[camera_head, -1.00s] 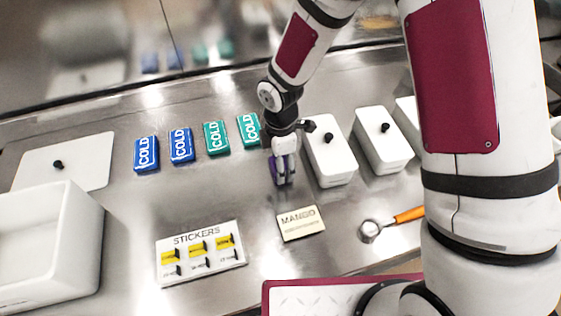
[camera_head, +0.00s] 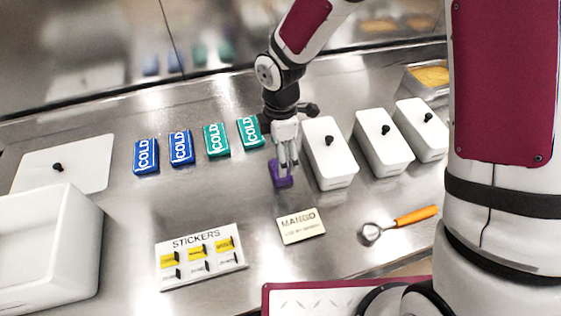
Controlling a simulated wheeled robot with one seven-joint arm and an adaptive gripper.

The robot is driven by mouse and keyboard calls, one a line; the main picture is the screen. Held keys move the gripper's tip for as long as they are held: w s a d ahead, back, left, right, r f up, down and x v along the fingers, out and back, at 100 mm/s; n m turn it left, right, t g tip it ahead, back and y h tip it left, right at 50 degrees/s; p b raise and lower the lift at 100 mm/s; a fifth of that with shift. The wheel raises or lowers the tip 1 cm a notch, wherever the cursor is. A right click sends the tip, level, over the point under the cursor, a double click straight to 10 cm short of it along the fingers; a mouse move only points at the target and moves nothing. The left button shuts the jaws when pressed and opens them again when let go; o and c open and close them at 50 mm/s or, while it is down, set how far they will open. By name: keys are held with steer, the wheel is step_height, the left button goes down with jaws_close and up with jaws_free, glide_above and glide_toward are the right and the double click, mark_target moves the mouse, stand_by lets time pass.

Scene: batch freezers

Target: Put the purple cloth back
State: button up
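The purple cloth (camera_head: 281,181) is a small folded block on the metal counter. It lies between the rightmost teal COLD pack and the nearest white lidded tub. My gripper (camera_head: 287,162) points down right over the cloth. Its fingers look spread apart, with the tips in front of or just above the cloth's upper part. Whether a fingertip still touches the cloth cannot be told.
White lidded tubs (camera_head: 329,153) stand close to the right of my gripper. Blue and teal COLD packs (camera_head: 217,139) lie to the left. A MANGO card (camera_head: 301,226), a STICKERS board (camera_head: 200,257) and an orange-handled scoop (camera_head: 398,222) lie in front.

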step_height(320, 180, up, 6)
steer(key=shift+r, duration=0.25)
steer(key=shift+r, duration=0.1)
steer(key=s+d+r+m+t+h, duration=0.1)
steer(key=s+d+r+m+t, duration=0.35)
steer(key=d+r+m, duration=0.8)
steer(key=s+d+r+m, duration=0.2)
steer(key=s+r+m, duration=0.2)
steer(key=s, duration=0.2)
steer(key=s+d+r+m+y, duration=0.1)
steer(key=s+d+r+m, duration=0.2)
steer(key=s, duration=0.4)
steer(key=shift+s+d+r+m+t, duration=0.35)
steer(key=shift+r+m+t, duration=0.1)
steer(key=shift+r+m, duration=0.4)
